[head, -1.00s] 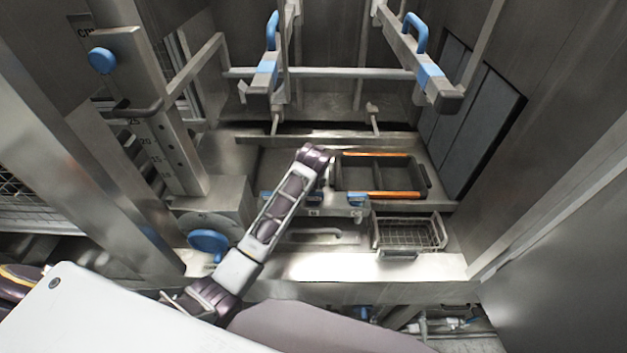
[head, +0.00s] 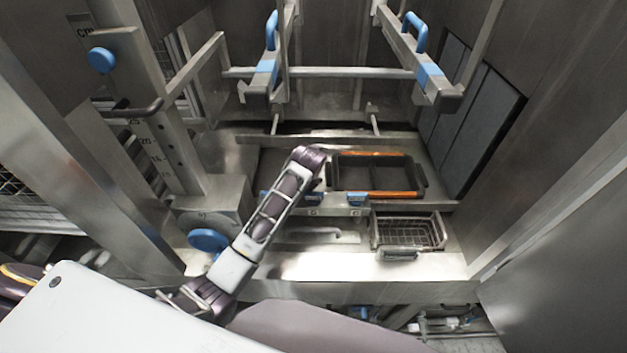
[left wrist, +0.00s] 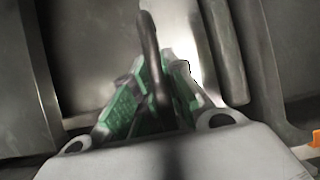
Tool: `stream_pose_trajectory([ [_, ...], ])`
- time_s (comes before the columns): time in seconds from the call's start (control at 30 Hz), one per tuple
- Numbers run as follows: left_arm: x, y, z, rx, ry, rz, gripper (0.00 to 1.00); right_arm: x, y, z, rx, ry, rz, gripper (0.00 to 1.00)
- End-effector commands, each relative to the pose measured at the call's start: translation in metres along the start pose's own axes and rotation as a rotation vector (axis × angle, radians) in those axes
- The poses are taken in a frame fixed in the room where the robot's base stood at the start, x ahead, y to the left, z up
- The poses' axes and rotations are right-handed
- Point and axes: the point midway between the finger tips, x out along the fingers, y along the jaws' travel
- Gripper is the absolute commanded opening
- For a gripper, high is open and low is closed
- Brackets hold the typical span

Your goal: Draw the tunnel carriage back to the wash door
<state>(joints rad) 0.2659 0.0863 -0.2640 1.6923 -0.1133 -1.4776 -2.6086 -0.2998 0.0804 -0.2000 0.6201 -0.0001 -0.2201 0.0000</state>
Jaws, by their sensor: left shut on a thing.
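A dark two-part tray with orange strips (head: 375,191), apparently the tunnel carriage, sits in the steel bay in the head view. An orange bit of it (left wrist: 315,140) shows at the right edge of the left wrist view. My left arm reaches over the bay, its upper end just left of the tray; it hides its own gripper in the head view. In the left wrist view, the green fingers of my left gripper (left wrist: 150,97) are shut on a dark curved bar handle (left wrist: 151,45). I cannot tell which part is the wash door. My right gripper is not in view.
A wire basket (head: 409,232) stands at the front right of the bay. Blue clips (head: 357,199) sit along a rail before the tray. Two rails with blue handles (head: 416,32) hang above. A post with a scale and blue knob (head: 102,60) stands left; a blue knob (head: 208,241) is lower.

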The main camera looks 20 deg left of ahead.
Motion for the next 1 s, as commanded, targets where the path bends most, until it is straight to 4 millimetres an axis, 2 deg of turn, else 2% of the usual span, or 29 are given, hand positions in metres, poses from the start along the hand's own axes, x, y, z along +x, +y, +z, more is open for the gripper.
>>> stream_pose_trajectory([
  [1.0, 0.0, 0.045, 0.001, -0.002, -0.001, 0.005, 0.0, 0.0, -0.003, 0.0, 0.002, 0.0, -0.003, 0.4],
])
